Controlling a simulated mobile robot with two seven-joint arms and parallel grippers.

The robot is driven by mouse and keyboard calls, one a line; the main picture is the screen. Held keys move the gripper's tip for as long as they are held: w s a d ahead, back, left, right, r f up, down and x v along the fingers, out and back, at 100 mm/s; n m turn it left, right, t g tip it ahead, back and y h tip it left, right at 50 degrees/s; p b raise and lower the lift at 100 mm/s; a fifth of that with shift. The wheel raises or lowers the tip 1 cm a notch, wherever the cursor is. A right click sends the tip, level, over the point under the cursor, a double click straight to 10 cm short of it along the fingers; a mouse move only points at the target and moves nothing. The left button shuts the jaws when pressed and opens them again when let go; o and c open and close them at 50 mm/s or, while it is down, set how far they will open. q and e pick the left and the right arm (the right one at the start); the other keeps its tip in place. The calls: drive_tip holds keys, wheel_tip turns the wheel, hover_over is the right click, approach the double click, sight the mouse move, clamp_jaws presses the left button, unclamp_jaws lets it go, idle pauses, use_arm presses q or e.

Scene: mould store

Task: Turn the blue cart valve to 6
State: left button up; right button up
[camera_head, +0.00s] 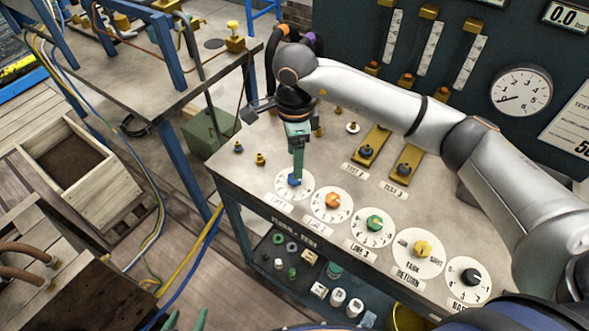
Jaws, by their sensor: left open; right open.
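The blue valve knob (293,181) sits on a round white numbered dial (305,191), the leftmost in the row along the front of the grey bench top. Its pointer setting is too small and too covered to read. My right gripper (298,174) comes down over this knob from above, its green fingers open and reaching to the knob. I cannot tell whether they touch it. My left gripper (186,320) shows only as green fingertips, open, at the bottom edge of the picture, well away from the knob.
Orange (332,201), green (374,223), yellow (422,248) and black (471,277) knobs continue the row to the right. Small brass and blue fittings stand behind. A lower shelf holds loose parts (337,297). A wooden crate (118,169) and hoses lie on the left.

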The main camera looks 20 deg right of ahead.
wheel_tip(320, 180, down, 6)
drive_tip(key=shift+c, duration=0.3)
clamp_jaws()
idle(0.5)
